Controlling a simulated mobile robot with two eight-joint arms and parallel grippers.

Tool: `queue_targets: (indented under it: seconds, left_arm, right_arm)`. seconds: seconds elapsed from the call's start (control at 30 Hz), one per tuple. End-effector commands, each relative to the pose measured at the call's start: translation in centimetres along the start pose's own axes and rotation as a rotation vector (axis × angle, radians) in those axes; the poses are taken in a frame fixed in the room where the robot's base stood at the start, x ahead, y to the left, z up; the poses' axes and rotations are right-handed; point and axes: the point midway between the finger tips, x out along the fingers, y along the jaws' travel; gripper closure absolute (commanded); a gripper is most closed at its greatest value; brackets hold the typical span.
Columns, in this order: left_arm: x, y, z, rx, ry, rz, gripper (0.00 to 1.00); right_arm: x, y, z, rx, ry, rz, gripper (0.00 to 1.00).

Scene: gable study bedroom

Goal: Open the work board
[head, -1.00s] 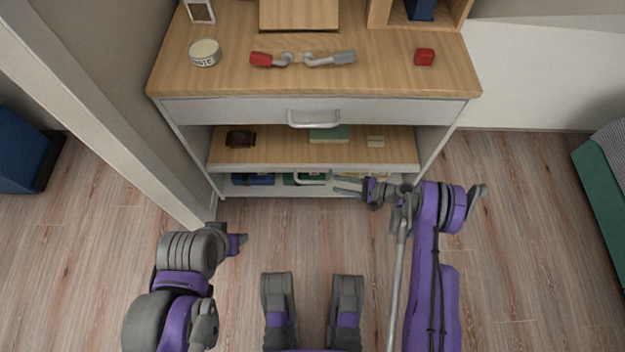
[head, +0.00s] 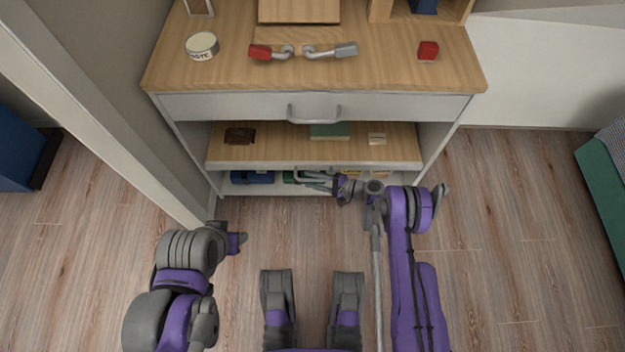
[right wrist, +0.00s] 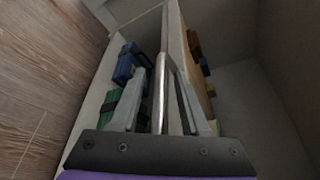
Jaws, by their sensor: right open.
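The work board is most likely the wooden middle shelf (head: 270,147) of the desk unit, with a white front edge and a bar handle (head: 299,173) below that edge. It looks pushed in under the desk. My right gripper (head: 305,181) is open at this handle. In the right wrist view, the metal bar (right wrist: 160,85) runs between the two open fingers (right wrist: 158,95); I cannot tell whether they touch it. My left gripper (head: 240,242) hangs low at the left, away from the unit; its finger opening is not clear.
Above is a white drawer (head: 230,106) with its own handle (head: 314,114). A dark brown item (head: 239,136), a green book (head: 329,131) and a small beige item (head: 377,139) lie on the middle shelf. Blue (head: 252,177) and green items sit below. A wall post (head: 120,130) stands left.

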Motion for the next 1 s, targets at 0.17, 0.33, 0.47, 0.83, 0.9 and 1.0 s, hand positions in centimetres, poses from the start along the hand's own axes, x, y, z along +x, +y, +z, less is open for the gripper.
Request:
queue_targets:
  seconds: [0.17,0.33,0.47,0.83,0.9,1.0]
  left_arm:
    - [0.00,0.00,0.00,0.000,0.000,0.000,0.50]
    - [0.00,0.00,0.00,0.000,0.000,0.000,0.50]
    - [0.00,0.00,0.00,0.000,0.000,0.000,0.50]
    - [0.00,0.00,0.00,0.000,0.000,0.000,0.50]
    - [0.00,0.00,0.00,0.000,0.000,0.000,0.50]
    - [0.00,0.00,0.00,0.000,0.000,0.000,0.50]
  right_arm:
    - [0.07,-0.01,0.00,0.000,0.000,0.000,0.54]
    - [0.06,-0.01,0.00,0.000,0.000,0.000,0.72]
    - [0.05,-0.01,0.00,0.000,0.000,0.000,0.96]
    - [0.04,-0.01,0.00,0.000,0.000,0.000,1.00]
    - [0.04,-0.01,-0.01,0.000,0.000,0.000,1.00]
    - [0.04,-0.01,0.00,0.000,0.000,0.000,1.00]
